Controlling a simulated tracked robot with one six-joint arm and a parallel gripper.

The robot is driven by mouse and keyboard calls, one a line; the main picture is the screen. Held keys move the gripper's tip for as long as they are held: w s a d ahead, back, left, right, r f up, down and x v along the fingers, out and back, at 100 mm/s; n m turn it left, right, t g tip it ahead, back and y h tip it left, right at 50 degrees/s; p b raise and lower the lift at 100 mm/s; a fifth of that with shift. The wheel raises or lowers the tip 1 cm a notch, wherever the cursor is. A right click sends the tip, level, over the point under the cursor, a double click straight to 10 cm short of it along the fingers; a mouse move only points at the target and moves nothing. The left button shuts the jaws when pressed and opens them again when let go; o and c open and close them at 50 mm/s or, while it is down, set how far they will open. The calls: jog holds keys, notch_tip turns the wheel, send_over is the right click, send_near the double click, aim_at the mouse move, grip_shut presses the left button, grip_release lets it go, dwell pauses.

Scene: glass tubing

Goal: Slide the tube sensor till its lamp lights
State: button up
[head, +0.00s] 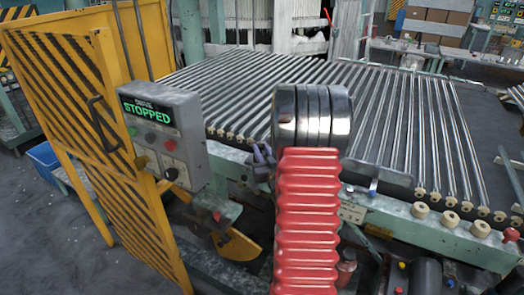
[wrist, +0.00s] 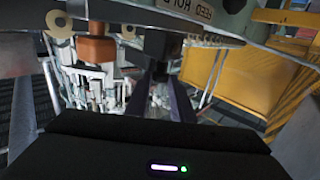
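My gripper (head: 262,158) is at the near edge of the glass-tube conveyor, just right of the control box. Its dark fingers also show in the wrist view (wrist: 160,88), close under the conveyor's edge. Dark parts overlap around the fingertips, so I cannot tell whether they are open or hold something. An orange-brown block (wrist: 96,48) is on the edge left of the fingers in the wrist view and may be the tube sensor; I cannot be sure. My red arm hides that stretch of edge in the head view. No lit sensor lamp is discernible.
The control box (head: 165,135) reads STOPPED in green, beside a yellow guard (head: 75,90). Glass tubes (head: 245,85) lie across the conveyor. A metal bracket (head: 378,172) and cream rollers (head: 450,219) line its front edge. The wrist view is upside down.

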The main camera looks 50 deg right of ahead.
grip_shut()
jog(key=shift+s, duration=0.2)
dwell(0.3)
jog(key=o, duration=0.5)
grip_release()
jog(key=shift+o, duration=0.2)
